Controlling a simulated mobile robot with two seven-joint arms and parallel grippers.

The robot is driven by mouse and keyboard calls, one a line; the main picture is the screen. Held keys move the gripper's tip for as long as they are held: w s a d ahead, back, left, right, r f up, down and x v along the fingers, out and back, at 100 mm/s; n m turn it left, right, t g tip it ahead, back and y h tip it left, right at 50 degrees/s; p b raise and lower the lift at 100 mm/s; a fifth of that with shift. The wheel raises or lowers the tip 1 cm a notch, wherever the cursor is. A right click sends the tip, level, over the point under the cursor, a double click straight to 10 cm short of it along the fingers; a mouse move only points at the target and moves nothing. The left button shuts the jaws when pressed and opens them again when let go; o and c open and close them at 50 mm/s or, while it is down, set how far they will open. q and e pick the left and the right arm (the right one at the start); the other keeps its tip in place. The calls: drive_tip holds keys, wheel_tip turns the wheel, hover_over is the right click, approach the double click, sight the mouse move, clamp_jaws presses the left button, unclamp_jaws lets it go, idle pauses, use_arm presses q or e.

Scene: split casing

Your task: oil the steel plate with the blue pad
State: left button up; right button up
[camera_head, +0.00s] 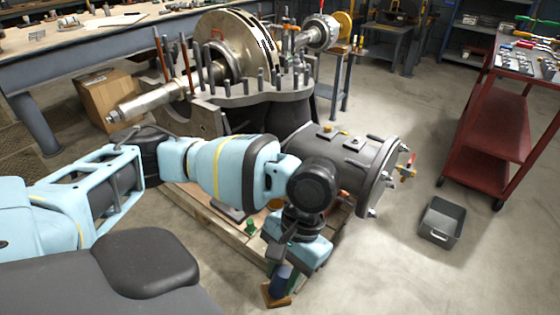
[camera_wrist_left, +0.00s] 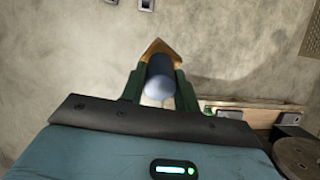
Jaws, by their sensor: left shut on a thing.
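My left gripper (camera_head: 283,268) hangs low in front of the pallet in the head view, pointing down. It is shut on the blue pad (camera_head: 281,280), which shows as a blue cylinder with a brown square base (camera_head: 277,296). In the left wrist view the pad (camera_wrist_left: 159,78) sits between the two green fingers (camera_wrist_left: 160,92), its brown base (camera_wrist_left: 156,48) pointing away over bare floor. Whether the base touches anything is unclear. I cannot make out which surface is the steel plate. My right gripper is not in view.
The split casing (camera_head: 262,110) with its rotor disc (camera_head: 222,45) stands behind my left arm, above a wooden pallet (camera_head: 240,238). A flanged cylinder (camera_head: 375,175) juts right. A grey bin (camera_head: 442,222) and a red cart (camera_head: 497,130) stand right. Floor in front is clear.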

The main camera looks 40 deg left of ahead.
use_arm(q)
drive_tip(key=s+v, duration=0.2)
drive_tip(key=v, duration=1)
drive_tip(key=shift+r, duration=0.7)
drive_tip(key=shift+w+a, duration=0.15)
drive_tip(key=shift+a, duration=0.05)
